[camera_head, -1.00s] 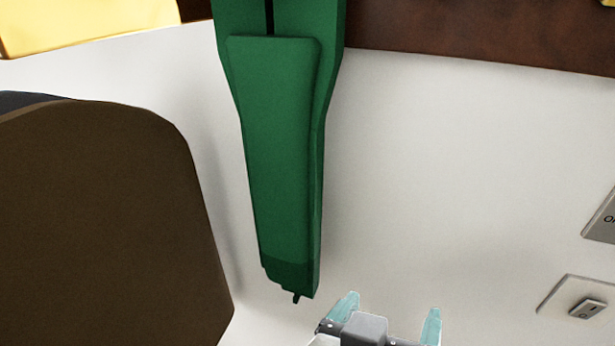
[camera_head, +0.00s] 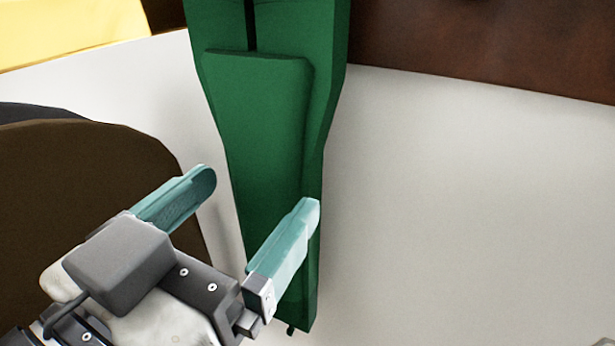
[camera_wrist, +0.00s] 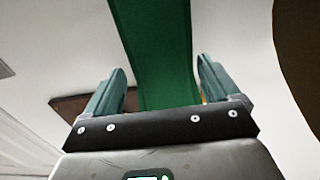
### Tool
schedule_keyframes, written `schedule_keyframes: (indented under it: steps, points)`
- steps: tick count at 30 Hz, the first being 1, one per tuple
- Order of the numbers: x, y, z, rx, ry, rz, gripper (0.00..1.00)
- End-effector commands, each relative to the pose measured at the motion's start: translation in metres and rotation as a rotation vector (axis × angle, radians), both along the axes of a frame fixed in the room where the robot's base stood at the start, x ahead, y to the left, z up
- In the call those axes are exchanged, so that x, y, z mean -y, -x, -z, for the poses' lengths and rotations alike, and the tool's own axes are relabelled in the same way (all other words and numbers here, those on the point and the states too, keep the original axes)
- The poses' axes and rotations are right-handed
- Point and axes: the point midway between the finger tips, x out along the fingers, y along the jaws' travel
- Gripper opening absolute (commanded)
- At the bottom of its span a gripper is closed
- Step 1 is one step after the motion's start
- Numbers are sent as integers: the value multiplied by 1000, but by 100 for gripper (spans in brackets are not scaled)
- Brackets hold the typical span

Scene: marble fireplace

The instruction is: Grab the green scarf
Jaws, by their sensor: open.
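The green scarf (camera_head: 262,120) hangs down in front of a white wall in the head view, from the top edge to near the bottom. My gripper (camera_head: 258,190) is open, with its two teal fingers spread. In the head view the right finger overlaps the lower part of the scarf, and the left finger lies left of it. In the wrist view the scarf (camera_wrist: 155,50) runs down between the two fingers of my gripper (camera_wrist: 160,85). I cannot tell whether a finger touches it. The lower scarf is partly hidden by the right finger.
A dark brown rounded object (camera_head: 80,190) stands at the left, close behind my gripper in the picture. A dark brown band (camera_head: 480,45) runs along the top right, and a yellow object (camera_head: 70,30) is at top left. The white wall (camera_head: 450,200) right of the scarf is clear.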

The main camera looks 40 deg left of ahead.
Motion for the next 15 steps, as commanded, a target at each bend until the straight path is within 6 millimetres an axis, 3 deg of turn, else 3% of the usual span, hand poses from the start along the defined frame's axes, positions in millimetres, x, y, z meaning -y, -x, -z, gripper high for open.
schedule_keyframes:
  steps: [5, 15]
  points:
    - [-2, -11, -2, 0, 1, 1, 89]
    - [-14, -52, -3, -1, 2, 1, 89]
